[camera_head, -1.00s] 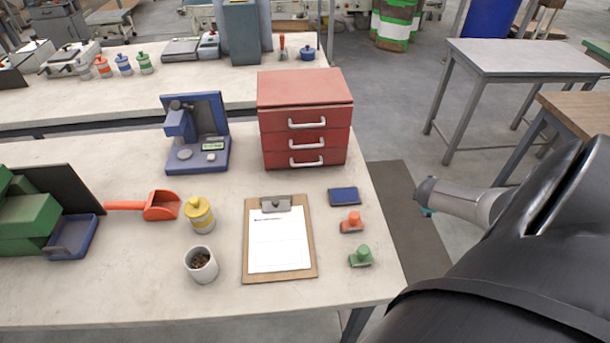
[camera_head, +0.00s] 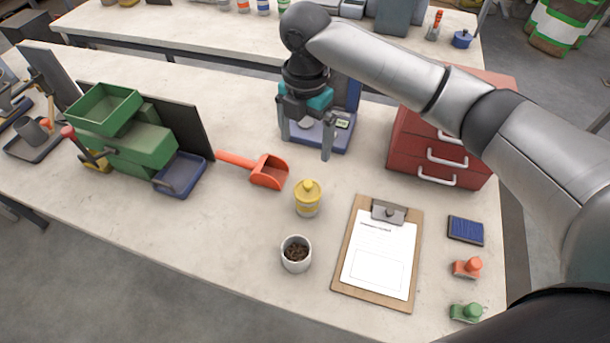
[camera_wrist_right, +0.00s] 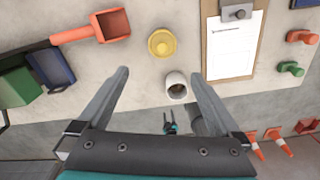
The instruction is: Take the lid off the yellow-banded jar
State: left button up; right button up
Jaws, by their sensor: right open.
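The yellow-banded jar (camera_head: 308,204) stands upright on the bench with its yellow lid (camera_head: 308,188) on. In the right wrist view the yellow lid (camera_wrist_right: 162,43) shows from above, just beyond the fingertips. My right gripper (camera_head: 305,148) is open and empty, pointing down above the bench, behind the jar in the head view. Its two fingers also show in the wrist view (camera_wrist_right: 159,73), apart with nothing between them. A small black and teal two-pronged shape low in the wrist view looks like my left gripper (camera_wrist_right: 169,124), too small to read.
A white cup (camera_head: 296,255) of dark pellets stands in front of the jar. A red scoop (camera_head: 268,172) lies left and a clipboard (camera_head: 351,264) right. Behind my gripper is a blue scale (camera_head: 338,138); a red drawer unit (camera_head: 436,150) stands under my right forearm.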

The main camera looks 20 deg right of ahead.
send_near(307, 184)
jog(key=shift+s+a+f, duration=0.15)
jog(key=shift+s, duration=0.05)
notch_tip(307, 184, down, 4)
jog(key=shift+w+f, duration=0.1)
jog(key=shift+w, duration=0.05)
jog(key=shift+f, duration=0.4)
notch_tip(307, 184, down, 5)
jog(key=shift+b, duration=0.3)
pick_arm(q)
jog(key=shift+s+a+f, duration=0.15)
jog(key=shift+s+f, duration=0.2)
jog(key=shift+s, duration=0.3)
pick_arm(e)
jog(key=shift+d, duration=0.2)
jog(key=shift+c, duration=0.2)
pick_arm(q)
jog(key=shift+s, duration=0.1)
pick_arm(e)
jog(key=c, duration=1)
